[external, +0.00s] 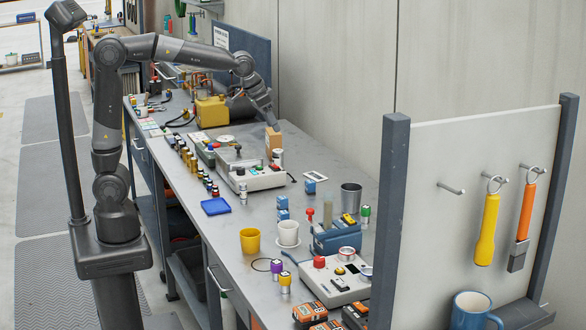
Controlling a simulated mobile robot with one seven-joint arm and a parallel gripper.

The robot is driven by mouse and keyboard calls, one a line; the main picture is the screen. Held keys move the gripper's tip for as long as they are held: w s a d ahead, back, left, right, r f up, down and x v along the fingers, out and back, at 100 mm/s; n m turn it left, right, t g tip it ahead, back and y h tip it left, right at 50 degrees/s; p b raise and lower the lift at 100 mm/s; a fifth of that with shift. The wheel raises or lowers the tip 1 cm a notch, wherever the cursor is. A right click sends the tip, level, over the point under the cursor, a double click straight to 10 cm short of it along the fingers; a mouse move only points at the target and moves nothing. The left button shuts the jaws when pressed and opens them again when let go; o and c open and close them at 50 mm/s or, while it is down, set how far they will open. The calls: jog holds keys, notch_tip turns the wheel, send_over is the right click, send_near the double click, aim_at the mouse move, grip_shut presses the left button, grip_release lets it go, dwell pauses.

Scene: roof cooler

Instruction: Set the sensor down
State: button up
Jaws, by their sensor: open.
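My arm reaches from the left over the workbench (224,237). My gripper (271,122) points down at the far side of the bench, right above an upright tan block (273,141). The gripper is open, but its fingers are small and dark here, and I cannot tell whether they touch the block. A small silver cylinder (278,157) stands just in front of the block. I cannot tell for sure which of these small things is the sensor.
A grey control box (250,178) lies just in front of the gripper. A yellow machine (212,111) stands to its left.

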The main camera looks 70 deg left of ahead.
jog(key=s+a+f, duration=0.1)
jog(key=s+a, duration=0.2)
jog(key=s, duration=0.6)
jog(key=s+a+f, duration=0.2)
jog(key=s+a, duration=0.2)
jog(key=s, duration=0.5)
jog(key=s+a+f+n, duration=0.1)
jog(key=s+a, duration=0.2)
jog(key=s, duration=0.5)
jog(key=shift+s+a+f+t+y, duration=0.15)
jog(key=shift+s+f+t+y, duration=0.15)
jog(key=shift+s+y, duration=0.1)
jog(key=shift+o, duration=0.4)
